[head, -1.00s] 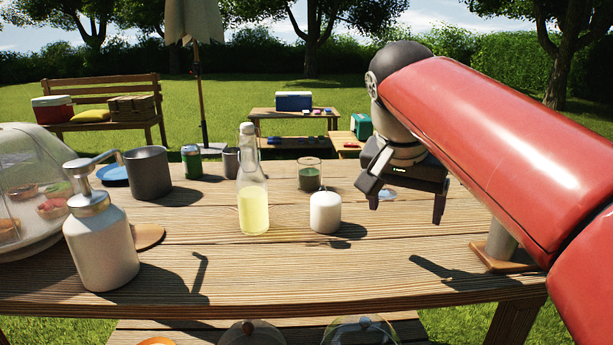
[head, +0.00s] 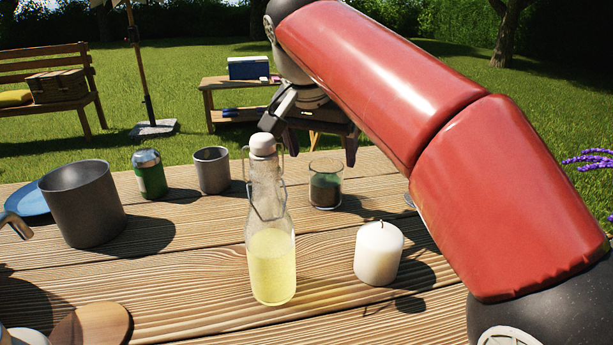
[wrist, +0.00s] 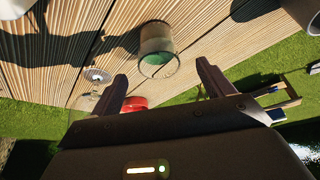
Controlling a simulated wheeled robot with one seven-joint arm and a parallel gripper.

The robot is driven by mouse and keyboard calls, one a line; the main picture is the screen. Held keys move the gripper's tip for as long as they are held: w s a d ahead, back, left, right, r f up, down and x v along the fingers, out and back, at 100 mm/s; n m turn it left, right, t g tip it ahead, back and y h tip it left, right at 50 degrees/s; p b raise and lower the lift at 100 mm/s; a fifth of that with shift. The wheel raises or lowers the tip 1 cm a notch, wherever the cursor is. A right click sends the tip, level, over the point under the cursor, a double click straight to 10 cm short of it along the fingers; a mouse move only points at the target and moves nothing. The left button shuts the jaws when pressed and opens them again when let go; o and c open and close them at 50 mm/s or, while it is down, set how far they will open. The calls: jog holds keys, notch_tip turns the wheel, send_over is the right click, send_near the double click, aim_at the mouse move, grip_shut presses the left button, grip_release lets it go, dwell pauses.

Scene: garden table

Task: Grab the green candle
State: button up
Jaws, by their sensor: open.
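The green candle (head: 325,192) is dark green wax in a clear glass on the wooden table (head: 190,285), behind the white candle. In the wrist view the glass with the green candle (wrist: 157,50) shows just beyond my fingertips, roughly between their lines. My gripper (head: 314,128) is open and empty, at the table's far side, behind and above the glass. In the wrist view both fingers of my gripper (wrist: 162,74) are spread wide, apart from the glass. The exact distance to the glass is hard to tell.
A bottle of yellow drink (head: 271,260) and a white candle (head: 378,253) stand in front of the green candle. A grey cup (head: 212,170), a green can (head: 150,174) and a grey pot (head: 83,203) stand to the left. A small metal disc (wrist: 96,75) lies near the glass.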

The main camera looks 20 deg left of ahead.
aim_at(326, 178)
jog(key=x, duration=0.2)
jog(key=b+x, duration=0.1)
jog(key=x, duration=0.2)
jog(key=b+x, duration=0.1)
jog(key=x, duration=0.1)
jog(key=shift+s+d+f, duration=0.1)
jog(key=shift+f, duration=0.35)
jog(key=shift+c, duration=0.4)
jog(key=c, duration=1.3)
jog(key=shift+o, duration=0.2)
jog(key=shift+r, duration=0.1)
